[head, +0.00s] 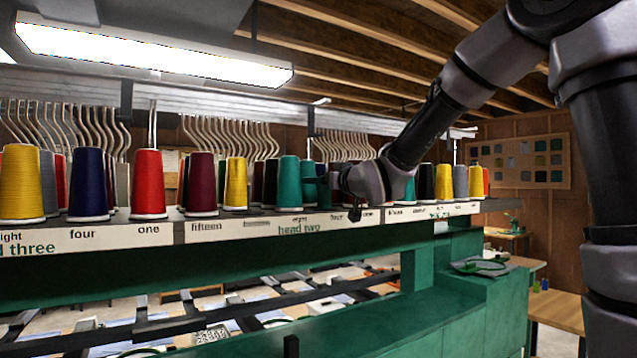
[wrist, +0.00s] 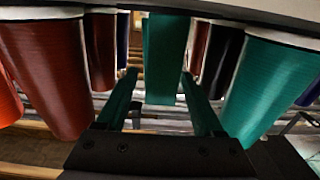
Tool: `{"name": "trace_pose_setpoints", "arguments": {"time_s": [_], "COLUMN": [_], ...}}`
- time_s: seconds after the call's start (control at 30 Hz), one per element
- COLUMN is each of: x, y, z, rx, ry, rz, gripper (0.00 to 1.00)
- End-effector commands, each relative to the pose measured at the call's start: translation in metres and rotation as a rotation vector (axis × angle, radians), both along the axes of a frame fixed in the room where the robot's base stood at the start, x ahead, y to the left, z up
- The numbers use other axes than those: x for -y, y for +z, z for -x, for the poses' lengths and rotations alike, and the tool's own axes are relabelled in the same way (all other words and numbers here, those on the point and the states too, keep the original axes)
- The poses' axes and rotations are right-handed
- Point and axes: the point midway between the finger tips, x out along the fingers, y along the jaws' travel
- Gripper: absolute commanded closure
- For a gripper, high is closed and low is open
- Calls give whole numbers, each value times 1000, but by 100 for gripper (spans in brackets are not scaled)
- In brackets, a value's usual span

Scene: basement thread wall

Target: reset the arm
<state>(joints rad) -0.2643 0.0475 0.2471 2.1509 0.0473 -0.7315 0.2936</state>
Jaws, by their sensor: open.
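My gripper (head: 324,190) reaches the thread rack from the right, at the "head two" section. It is open. A teal cone (head: 289,182) stands upright just left of my gripper in the head view. My wrist and forearm hide part of the rack behind them.
Cones crowd both sides of my gripper: a maroon one (head: 200,182), a yellow one (head: 236,182), and a black one (head: 427,182). The labelled shelf edge (head: 215,228) runs below. Metal thread guides (head: 245,135) hang behind. A green machine body (head: 370,325) lies underneath.

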Motion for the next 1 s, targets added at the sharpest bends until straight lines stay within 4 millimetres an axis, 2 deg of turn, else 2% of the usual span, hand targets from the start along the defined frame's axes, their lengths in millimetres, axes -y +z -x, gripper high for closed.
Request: {"name": "trace_pose_setpoints", "arguments": {"time_s": [0.4,0.6,0.77,0.87,0.97,1.0], "x": [45,54,60,81,120,139], "y": [1,0,-1,-3,-10,-16], "z": [66,79,80,79,82,86], "rx": [3,2,-11,-57,-154,-206], "ry": [-1,-1,-16,-74,-180,-228], "rz": [1,1,4,13,28,32], "gripper": [31,31,31,31,31,31]}}
